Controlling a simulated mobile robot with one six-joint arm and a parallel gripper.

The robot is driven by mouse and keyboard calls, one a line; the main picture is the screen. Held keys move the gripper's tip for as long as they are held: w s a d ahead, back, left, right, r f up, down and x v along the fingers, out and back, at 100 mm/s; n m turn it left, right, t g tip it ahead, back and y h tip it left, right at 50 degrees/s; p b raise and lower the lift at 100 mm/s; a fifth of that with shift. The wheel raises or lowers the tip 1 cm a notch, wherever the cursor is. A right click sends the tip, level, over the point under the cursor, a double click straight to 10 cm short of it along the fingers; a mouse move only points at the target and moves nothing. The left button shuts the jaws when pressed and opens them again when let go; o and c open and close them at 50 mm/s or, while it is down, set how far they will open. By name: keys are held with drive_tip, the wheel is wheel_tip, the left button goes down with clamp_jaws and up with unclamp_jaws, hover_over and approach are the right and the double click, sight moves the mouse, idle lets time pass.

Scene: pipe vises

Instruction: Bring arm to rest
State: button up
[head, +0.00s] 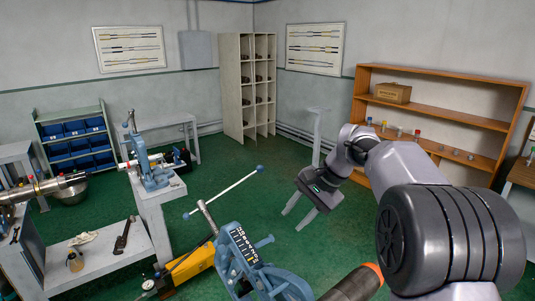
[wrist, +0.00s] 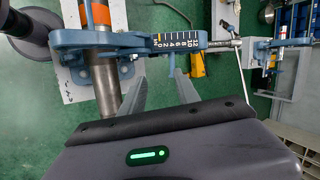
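My gripper (head: 292,220) hangs from the raised arm in the middle right of the head view, over the green floor. Its two grey fingers stand apart with nothing held between them; they also show spread in the wrist view (wrist: 160,92). A blue vise-like tool (head: 240,258) with a black-and-white scale stands in front, left of and nearer than the gripper. In the wrist view the blue tool (wrist: 110,42) lies beyond the fingertips, around a grey pipe (wrist: 105,85) with an orange band. The pipe's orange end (head: 374,273) shows low in the head view.
A workbench (head: 95,262) with another blue vise (head: 152,165) stands at left. A long white-and-steel handle (head: 225,192) sticks up by the front tool. A wooden shelf (head: 440,108) with small items is behind the arm. Green floor (head: 225,165) is clear in the middle.

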drive_tip(key=shift+n+t+h, duration=0.8)
drive_tip(key=s+f+b, duration=0.1)
drive_tip(key=s+b, duration=0.1)
drive_tip(key=s, duration=0.3)
drive_tip(key=s+f+b, duration=0.1)
drive_tip(key=s+b, duration=0.1)
drive_tip(key=s, duration=0.3)
drive_tip(key=s+f+b, duration=0.1)
drive_tip(key=s+b, duration=0.1)
drive_tip(key=s, duration=0.3)
drive_tip(key=shift+a+b, duration=0.3)
drive_tip(key=shift+b, duration=0.05)
drive_tip(key=s+f+n+t+h+b, duration=0.1)
drive_tip(key=s+f+b, duration=0.3)
drive_tip(key=s+f, duration=0.3)
drive_tip(key=s+d+f+n+t+b, duration=0.1)
drive_tip(key=s+f+b, duration=0.3)
drive_tip(key=s+f, duration=0.3)
drive_tip(key=s, duration=0.5)
drive_tip(key=shift+s+d+f+h, duration=0.3)
drive_tip(key=shift+s+h, duration=0.1)
